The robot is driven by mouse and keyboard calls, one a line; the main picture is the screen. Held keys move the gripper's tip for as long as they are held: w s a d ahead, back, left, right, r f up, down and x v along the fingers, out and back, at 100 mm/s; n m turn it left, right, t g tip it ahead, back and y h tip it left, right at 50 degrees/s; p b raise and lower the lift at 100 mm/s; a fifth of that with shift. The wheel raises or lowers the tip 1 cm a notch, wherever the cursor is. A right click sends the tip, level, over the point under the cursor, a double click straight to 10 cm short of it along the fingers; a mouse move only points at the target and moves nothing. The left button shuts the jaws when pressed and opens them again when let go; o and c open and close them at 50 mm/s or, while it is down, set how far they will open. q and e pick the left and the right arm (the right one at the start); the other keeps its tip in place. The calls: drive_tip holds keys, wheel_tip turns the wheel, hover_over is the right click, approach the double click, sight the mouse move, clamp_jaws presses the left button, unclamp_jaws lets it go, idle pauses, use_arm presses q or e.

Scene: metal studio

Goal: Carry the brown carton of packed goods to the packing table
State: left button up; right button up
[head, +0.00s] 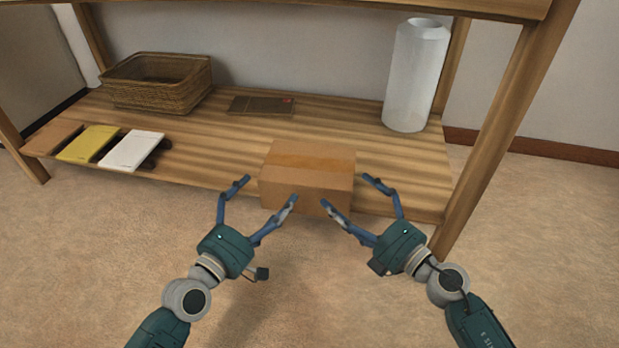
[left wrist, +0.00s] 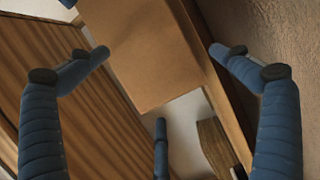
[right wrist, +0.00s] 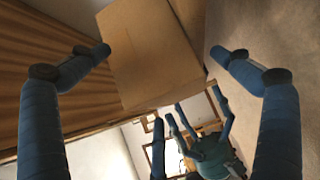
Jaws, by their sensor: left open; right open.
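The brown carton (head: 307,175) is closed and sits on the front edge of the lower wooden shelf. It also shows between the fingers in the left wrist view (left wrist: 150,60) and in the right wrist view (right wrist: 150,55). My left gripper (head: 266,192) is open at the carton's left front corner, its fingers spread. My right gripper (head: 350,193) is open at the carton's right front corner. I cannot tell whether any fingertip touches the carton. The packing table is not identifiable in these views.
The wooden shelf (head: 215,140) also holds a wicker basket (head: 155,83), a flat brown item (head: 262,105), a tall white cylinder (head: 415,75), and a yellow book (head: 88,144) beside a white one (head: 131,150). A shelf post (head: 500,130) stands right of my right gripper. Carpet is clear in front.

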use_arm(q)
drive_tip(key=shift+w+d, duration=0.3)
drive_tip(key=shift+w, duration=0.15)
use_arm(e)
drive_tip(key=shift+w+a, duration=0.35)
drive_tip(key=shift+w, duration=0.05)
